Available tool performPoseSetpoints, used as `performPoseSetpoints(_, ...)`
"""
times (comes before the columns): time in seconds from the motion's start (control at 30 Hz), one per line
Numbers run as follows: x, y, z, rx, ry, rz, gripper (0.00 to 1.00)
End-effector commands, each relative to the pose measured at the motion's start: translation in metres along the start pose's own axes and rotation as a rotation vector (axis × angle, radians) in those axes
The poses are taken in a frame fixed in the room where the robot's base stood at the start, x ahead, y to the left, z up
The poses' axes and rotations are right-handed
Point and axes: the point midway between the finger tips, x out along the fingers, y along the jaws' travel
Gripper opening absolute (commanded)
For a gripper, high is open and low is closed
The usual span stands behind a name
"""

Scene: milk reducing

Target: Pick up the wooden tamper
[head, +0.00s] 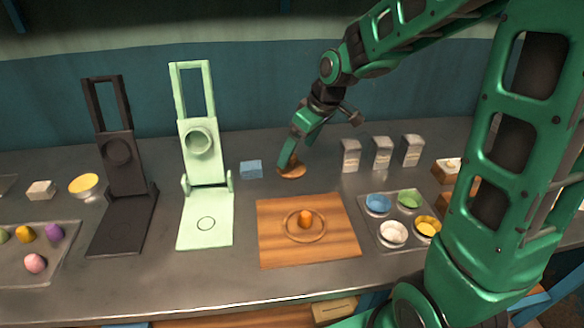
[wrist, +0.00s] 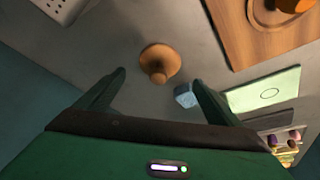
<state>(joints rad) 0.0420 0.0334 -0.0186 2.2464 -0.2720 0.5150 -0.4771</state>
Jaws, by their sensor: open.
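The wooden tamper (head: 292,172) stands on the grey counter behind the wooden board, with its round base down. In the wrist view the tamper (wrist: 160,62) shows its round base and knob handle, in line with the gap between my fingers. My gripper (head: 294,156) is open, and its fingertips are right at the tamper in the head view. In the wrist view my gripper (wrist: 158,78) has one finger to each side, with visible space between each finger and the tamper. The fingers partly hide the tamper's handle in the head view.
A blue block (head: 251,169) sits left of the tamper, and close to my right finger in the wrist view. The wooden board (head: 335,250) holds an orange lump. A pale green press (head: 205,220), a black press (head: 120,225), grey cartons (head: 382,153) and a bowl tray (head: 382,243) stand around.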

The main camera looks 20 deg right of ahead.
Motion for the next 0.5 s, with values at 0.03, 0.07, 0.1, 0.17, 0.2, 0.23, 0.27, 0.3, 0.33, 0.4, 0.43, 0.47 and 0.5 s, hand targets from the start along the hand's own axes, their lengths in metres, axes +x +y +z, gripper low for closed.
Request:
performPoseSetpoints(0.03,0.004,0.000,0.001,0.000,-0.001,-0.001,0.87)
performPoseSetpoints(0.07,0.005,0.000,0.001,0.001,-0.001,0.000,0.87)
performPoseSetpoints(0.1,0.007,0.000,0.000,0.001,0.000,0.001,0.87)
performPoseSetpoints(0.17,0.010,0.000,0.000,0.001,0.000,0.001,0.87)
performPoseSetpoints(0.2,0.013,0.000,0.000,0.001,-0.002,0.000,0.87)
performPoseSetpoints(0.23,0.017,0.000,0.000,0.001,-0.003,-0.001,0.87)
performPoseSetpoints(0.27,0.021,0.001,0.000,0.001,-0.003,-0.001,0.87)
performPoseSetpoints(0.3,0.026,0.001,-0.001,0.001,-0.002,-0.001,0.87)
performPoseSetpoints(0.33,0.031,0.001,-0.001,0.001,-0.003,-0.002,0.87)
performPoseSetpoints(0.4,0.040,0.001,-0.003,0.001,-0.002,-0.001,0.87)
performPoseSetpoints(0.43,0.044,0.001,-0.002,0.001,-0.003,-0.002,0.87)
performPoseSetpoints(0.47,0.048,0.001,-0.002,0.001,-0.003,-0.001,0.87)
performPoseSetpoints(0.5,0.052,0.002,-0.002,0.001,-0.002,0.000,0.87)
